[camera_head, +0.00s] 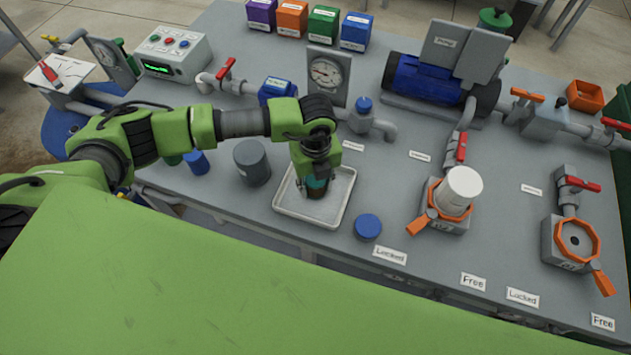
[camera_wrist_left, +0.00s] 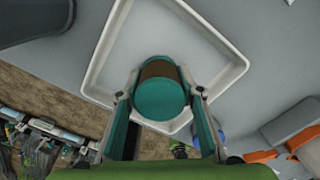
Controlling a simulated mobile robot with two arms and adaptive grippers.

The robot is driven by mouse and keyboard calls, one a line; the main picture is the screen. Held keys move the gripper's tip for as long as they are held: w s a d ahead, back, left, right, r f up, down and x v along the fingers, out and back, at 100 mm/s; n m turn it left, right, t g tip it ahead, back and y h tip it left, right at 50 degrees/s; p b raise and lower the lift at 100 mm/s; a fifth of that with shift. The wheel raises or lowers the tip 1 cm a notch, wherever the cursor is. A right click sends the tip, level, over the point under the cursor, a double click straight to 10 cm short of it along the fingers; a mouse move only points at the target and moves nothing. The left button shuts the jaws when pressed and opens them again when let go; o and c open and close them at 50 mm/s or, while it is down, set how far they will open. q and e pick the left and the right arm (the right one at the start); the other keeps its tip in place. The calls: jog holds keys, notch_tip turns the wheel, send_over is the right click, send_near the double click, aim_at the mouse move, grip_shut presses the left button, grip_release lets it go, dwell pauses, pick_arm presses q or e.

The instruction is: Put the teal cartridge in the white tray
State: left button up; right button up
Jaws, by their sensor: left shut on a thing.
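The teal cartridge (camera_wrist_left: 160,98) is a round canister with a brown band, held between the two fingers of my left gripper (camera_wrist_left: 160,95). In the head view the cartridge (camera_head: 317,184) shows only in part beneath my left gripper (camera_head: 316,178), which points down. The white tray (camera_head: 284,205) lies on the grey bench under the gripper, and its rim (camera_wrist_left: 236,72) surrounds the cartridge in the left wrist view. I cannot tell whether the cartridge touches the tray floor. My right gripper is in neither view.
A grey cylinder (camera_head: 251,162) stands left of the tray, and a blue cap (camera_head: 367,227) lies to its right. A gauge (camera_head: 328,76) stands behind. A white cartridge (camera_head: 460,190) sits in an orange-ringed housing further right; another housing (camera_head: 573,240) is empty.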

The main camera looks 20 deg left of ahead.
pick_arm(q)
jog(key=shift+f, duration=0.1)
jog(key=shift+f, duration=0.15)
jog(key=o, duration=1.1)
jog(key=shift+o, duration=0.2)
jog(key=shift+r, duration=0.75)
notch_tip(320, 180, up, 10)
jog(key=b, duration=0.3)
jog(key=shift+f, duration=0.2)
jog(key=shift+r, duration=0.7)
